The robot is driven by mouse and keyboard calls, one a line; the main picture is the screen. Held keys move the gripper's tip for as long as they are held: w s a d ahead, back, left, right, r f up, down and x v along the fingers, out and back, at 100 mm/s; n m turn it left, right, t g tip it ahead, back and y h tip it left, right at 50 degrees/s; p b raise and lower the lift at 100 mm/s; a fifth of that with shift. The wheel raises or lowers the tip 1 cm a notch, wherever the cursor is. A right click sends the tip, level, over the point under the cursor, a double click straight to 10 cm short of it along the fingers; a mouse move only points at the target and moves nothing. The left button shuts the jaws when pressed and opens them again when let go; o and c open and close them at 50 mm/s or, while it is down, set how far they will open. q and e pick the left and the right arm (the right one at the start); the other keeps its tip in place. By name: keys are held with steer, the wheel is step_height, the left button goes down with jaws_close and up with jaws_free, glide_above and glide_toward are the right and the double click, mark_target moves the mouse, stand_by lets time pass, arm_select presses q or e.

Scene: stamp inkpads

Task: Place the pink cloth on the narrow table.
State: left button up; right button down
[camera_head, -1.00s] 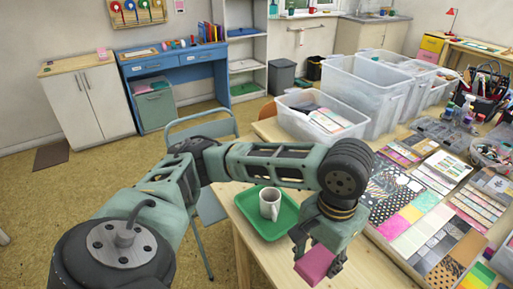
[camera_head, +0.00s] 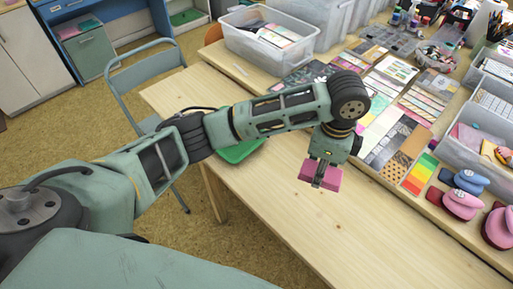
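My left gripper (camera_head: 319,173) is shut on the pink cloth (camera_head: 332,178), a small folded-looking piece that hangs at the fingertips. The gripper points down over the pale wooden narrow table (camera_head: 330,226). The cloth appears to be above the table top; I cannot tell how large the gap is. The table top below and in front of the cloth is bare. My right gripper is not in view.
A green tray (camera_head: 238,152) lies on the table, mostly hidden behind my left arm. Sample sheets (camera_head: 384,125) lie to the right of the gripper. Pink and blue punches (camera_head: 462,204) stand at the right. A folding chair (camera_head: 147,72) is at the left.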

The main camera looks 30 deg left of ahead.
arm_select(q)
steer(key=p, duration=0.1)
glide_above(279, 175)
step_height(279, 175, down, 7)
steer(key=shift+d+r, duration=0.1)
steer(key=shift+d, duration=0.05)
steer(key=shift+f, duration=2.1)
steer(key=shift+f, duration=0.15)
steer(key=o, duration=1.2)
steer(key=shift+c, duration=0.2)
step_height(279, 175, up, 12)
steer(key=shift+r, duration=0.2)
